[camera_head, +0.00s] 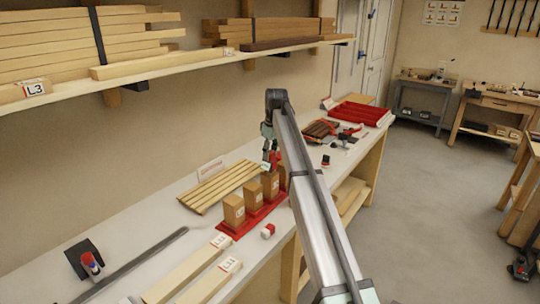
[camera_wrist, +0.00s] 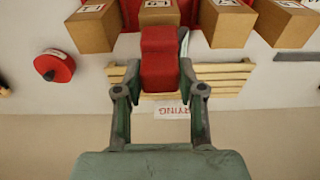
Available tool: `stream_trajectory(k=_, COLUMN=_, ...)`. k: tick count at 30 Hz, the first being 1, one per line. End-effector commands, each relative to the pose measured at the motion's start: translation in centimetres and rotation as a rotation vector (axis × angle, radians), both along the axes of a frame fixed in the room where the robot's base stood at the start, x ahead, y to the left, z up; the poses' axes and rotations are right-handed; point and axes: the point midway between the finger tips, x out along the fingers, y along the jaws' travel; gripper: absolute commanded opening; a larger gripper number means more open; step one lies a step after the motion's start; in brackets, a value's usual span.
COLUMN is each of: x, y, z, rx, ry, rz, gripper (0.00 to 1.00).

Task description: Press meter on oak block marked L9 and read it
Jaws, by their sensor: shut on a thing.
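My gripper (camera_head: 268,146) is above the bench, over the far end of a row of wood blocks. In the wrist view my gripper (camera_wrist: 160,70) is shut on a red meter (camera_wrist: 160,58), one finger on each side. The meter's far end points toward the blocks; I cannot tell whether it touches one. Several upright blocks (camera_head: 233,210) stand on a red tray (camera_head: 226,228). In the wrist view blocks (camera_wrist: 93,28), (camera_wrist: 228,24) and (camera_wrist: 288,24) carry white top labels too small to read, so I cannot tell which is L9. No reading shows.
A slatted rack (camera_head: 218,187) with a sign (camera_head: 210,168) lies behind the blocks. Labelled boards (camera_head: 190,270) and a small red-and-white item (camera_head: 268,231) lie in front. A shelf of lumber (camera_head: 180,65) hangs above. Tools (camera_head: 322,129) and a red tray (camera_head: 360,114) are farther along.

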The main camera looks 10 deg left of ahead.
Motion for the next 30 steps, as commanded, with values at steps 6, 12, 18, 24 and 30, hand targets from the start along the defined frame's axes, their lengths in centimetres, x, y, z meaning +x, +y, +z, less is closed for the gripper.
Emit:
stream_trajectory(k=6, x=0.1, y=0.0, z=1.9, rx=0.000, ry=-0.001, rz=0.000, gripper=0.00)
stream_trajectory(k=12, x=0.1, y=0.0, z=3.3, rx=0.000, ry=-0.001, rz=0.000, gripper=0.00)
stream_trajectory(k=18, x=0.1, y=0.0, z=4.7, rx=0.000, ry=-0.001, rz=0.000, gripper=0.00)
stream_trajectory(k=24, x=0.0, y=0.0, z=5.1, rx=0.001, ry=-0.001, rz=0.000, gripper=0.00)
stream_trajectory(k=30, x=0.0, y=0.0, z=5.1, rx=0.000, ry=-0.001, rz=0.000, gripper=0.00)
